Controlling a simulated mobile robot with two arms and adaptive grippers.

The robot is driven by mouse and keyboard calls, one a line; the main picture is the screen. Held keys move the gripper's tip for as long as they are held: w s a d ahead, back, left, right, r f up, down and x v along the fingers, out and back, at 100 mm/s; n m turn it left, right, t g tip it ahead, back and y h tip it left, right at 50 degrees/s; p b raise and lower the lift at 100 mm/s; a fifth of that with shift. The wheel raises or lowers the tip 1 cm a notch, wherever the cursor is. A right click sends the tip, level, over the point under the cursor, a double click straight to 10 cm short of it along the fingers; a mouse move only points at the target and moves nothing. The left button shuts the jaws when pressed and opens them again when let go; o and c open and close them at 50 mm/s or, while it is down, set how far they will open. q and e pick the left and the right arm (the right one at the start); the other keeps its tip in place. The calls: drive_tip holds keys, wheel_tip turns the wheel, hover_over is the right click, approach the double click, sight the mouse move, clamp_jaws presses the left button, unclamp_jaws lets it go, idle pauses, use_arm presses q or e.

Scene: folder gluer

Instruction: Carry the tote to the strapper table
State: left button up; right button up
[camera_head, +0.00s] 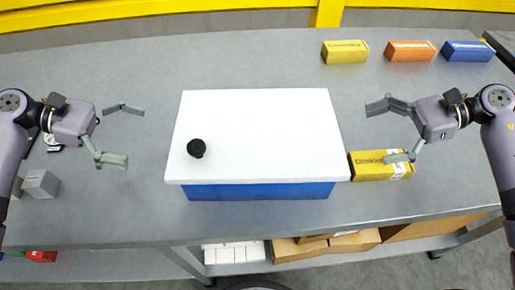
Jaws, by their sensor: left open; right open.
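A blue tote (262,191) with a white lid (262,130) stands on the grey table in front of me. A round black knob (196,148) sits on the lid, left of its middle. My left gripper (125,134) is open and empty, to the left of the tote and apart from it. My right gripper (385,131) is open and empty, to the right of the tote and apart from it. The inside of the tote is hidden by the lid. I cannot tell which surface is the strapper table.
A yellow carton (368,171) lies just right of the tote, partly behind my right gripper's finger. Yellow (345,52), orange (410,51) and blue (467,51) boxes stand at the back right. A grey block (41,183) is at the left. Brown boxes (354,241) lie below the table (240,60).

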use_arm(q)
drive_tip(key=x, duration=0.7)
use_arm(e)
drive_tip(key=x, duration=0.7)
use_arm(q)
drive_tip(key=shift+r, duration=0.1)
drive_tip(key=c, duration=1.5)
use_arm(e)
drive_tip(key=shift+r, duration=0.15)
drive_tip(key=c, duration=1.5)
